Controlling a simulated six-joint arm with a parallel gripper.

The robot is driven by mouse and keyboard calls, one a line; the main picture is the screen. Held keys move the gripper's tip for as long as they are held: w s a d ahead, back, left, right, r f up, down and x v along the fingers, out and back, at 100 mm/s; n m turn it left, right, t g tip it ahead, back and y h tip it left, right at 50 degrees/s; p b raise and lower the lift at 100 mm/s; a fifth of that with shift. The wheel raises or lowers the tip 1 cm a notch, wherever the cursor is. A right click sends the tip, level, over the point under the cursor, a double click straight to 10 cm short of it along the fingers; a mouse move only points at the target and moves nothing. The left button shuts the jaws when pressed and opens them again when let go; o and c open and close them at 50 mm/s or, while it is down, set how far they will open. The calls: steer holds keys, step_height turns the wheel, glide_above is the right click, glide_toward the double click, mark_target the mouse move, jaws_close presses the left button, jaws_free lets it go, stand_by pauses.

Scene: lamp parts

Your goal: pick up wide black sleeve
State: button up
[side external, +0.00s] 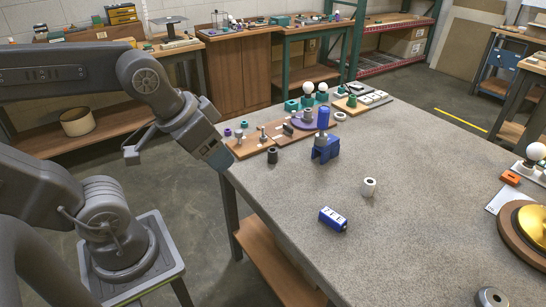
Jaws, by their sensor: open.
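A short black cylinder (272,155), which looks like the wide black sleeve, stands upright on the grey table near its left edge. It is just in front of the wooden boards. My gripper (219,160) is at the table's left edge, to the left of the black sleeve and apart from it. My gripper is open; its fingers are small and hard to make out, and nothing shows between them.
Wooden boards (254,143) with small parts lie behind the sleeve. A blue fixture (325,148) stands to its right. A white ring (368,187) and a blue block (332,219) sit farther forward. The table's front middle (400,260) is clear.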

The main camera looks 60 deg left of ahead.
steer(key=n+g, duration=0.6)
steer(key=n, duration=1.2)
glide_above(273, 150)
step_height(273, 150, down, 13)
step_height(273, 150, down, 13)
steer(key=shift+f, duration=0.15)
steer(key=c, duration=1)
